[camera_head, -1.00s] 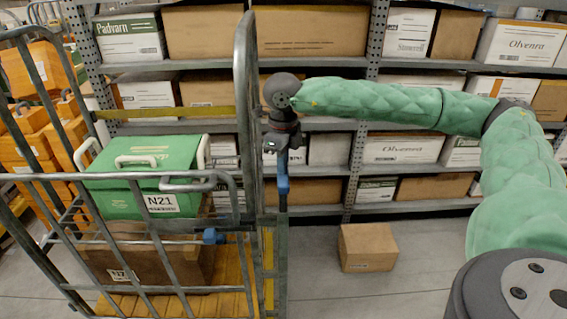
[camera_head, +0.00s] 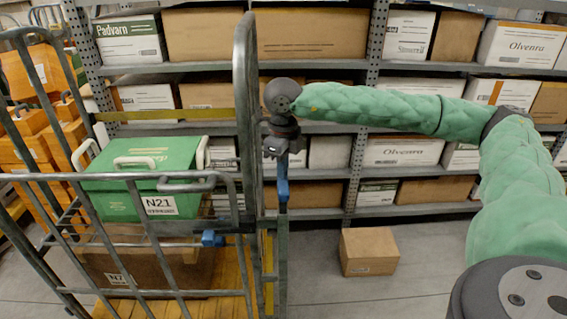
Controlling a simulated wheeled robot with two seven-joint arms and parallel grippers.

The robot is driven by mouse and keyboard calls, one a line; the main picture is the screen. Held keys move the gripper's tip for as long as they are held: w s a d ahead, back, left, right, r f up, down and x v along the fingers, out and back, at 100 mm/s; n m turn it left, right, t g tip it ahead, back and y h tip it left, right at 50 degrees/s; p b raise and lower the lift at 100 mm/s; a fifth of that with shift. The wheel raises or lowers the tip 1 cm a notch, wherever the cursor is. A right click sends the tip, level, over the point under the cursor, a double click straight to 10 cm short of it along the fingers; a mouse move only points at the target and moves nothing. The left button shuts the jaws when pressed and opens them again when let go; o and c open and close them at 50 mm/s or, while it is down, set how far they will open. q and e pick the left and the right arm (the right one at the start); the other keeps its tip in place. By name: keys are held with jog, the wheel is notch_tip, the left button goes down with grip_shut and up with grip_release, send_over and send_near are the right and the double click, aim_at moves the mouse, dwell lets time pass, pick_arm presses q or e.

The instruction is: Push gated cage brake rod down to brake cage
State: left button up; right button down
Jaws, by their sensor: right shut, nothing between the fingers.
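The gated cage (camera_head: 247,110) is a grey metal roll cage at the left, its gate standing across its front. A blue-ended brake rod (camera_head: 283,188) stands upright along the cage's right side, with a grey shaft below. My right gripper (camera_head: 283,160) points down at the top of the blue part, with its fingers shut and nothing between them. Whether the fingertips touch the rod is hard to tell, as they overlap it in the picture. My left gripper is not in view.
A green lidded crate (camera_head: 115,200) marked N21 rests on a brown box (camera_head: 150,272) inside the cage. A blue fitting (camera_head: 212,239) is on the gate. A carton (camera_head: 369,251) lies on the floor right of the cage. Racks with boxes stand behind.

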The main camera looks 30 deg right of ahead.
notch_tip(320, 180, up, 6)
jog(key=p, duration=0.1)
jog(key=shift+r, duration=0.15)
dwell(0.4)
dwell(0.5)
